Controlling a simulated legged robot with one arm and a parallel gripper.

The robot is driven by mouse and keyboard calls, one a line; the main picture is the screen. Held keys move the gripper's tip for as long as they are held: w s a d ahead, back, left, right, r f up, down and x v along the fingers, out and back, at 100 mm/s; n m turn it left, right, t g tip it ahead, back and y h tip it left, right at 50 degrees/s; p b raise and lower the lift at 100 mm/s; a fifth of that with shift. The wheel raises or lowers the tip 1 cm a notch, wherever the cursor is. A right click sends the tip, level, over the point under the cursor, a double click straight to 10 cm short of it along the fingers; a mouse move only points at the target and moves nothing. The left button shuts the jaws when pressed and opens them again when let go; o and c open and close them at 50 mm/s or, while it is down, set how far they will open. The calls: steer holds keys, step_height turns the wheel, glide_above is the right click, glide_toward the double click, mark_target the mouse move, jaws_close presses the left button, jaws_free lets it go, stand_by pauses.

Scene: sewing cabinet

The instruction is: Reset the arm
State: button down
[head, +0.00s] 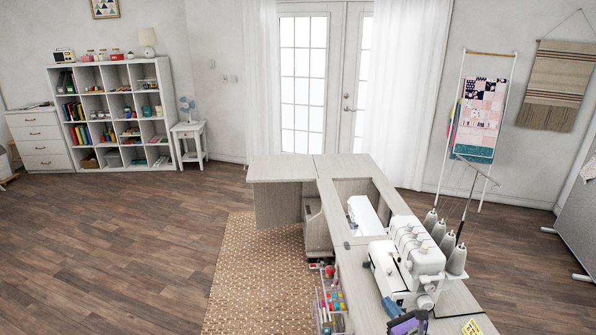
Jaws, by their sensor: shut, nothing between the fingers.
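No part of my arm or gripper can be made out in the head view. The sewing cabinet (352,277) stands right of centre, with a light wood top and a side leaf (280,168) reaching left. A white sewing machine (366,216) sits low in the opening of its top. A white overlock machine (411,262) with several grey thread cones (438,230) stands on the nearer part of the top.
A dark and purple object (408,323) lies at the bottom edge, cut off and unclear. A clear organiser (331,302) with colourful spools stands left of the cabinet. A woven rug (255,275) lies beneath. The wood floor (130,235) to the left is clear.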

steer(key=s+a+r+n+g+y, duration=0.35)
steer(key=a+r+n+y, duration=0.7)
steer(key=a+r, duration=0.55)
steer(key=s+a+r+n+g, duration=0.3)
steer(key=s+a+n+g, duration=0.3)
steer(key=s+a, duration=0.2)
steer(key=s+a+r+n+g, duration=0.3)
steer(key=s+a+n+g, duration=0.3)
steer(key=s+a+n, duration=0.15)
steer(key=s+d+f+n+g+h, duration=0.2)
steer(key=s+n+g+h, duration=0.25)
steer(key=s, duration=0.85)
steer(key=s+d+f+n+h, duration=0.1)
steer(key=s+d+h, duration=0.4)
steer(key=d, duration=0.3)
steer(key=s+d+n+t+h, duration=0.1)
steer(key=s+d+h, duration=0.4)
steer(key=d, duration=0.3)
steer(key=shift+s+d+f+n+t+h, duration=0.3)
steer(key=shift+f+n+h, duration=0.05)
steer(key=shift+f+h, duration=0.05)
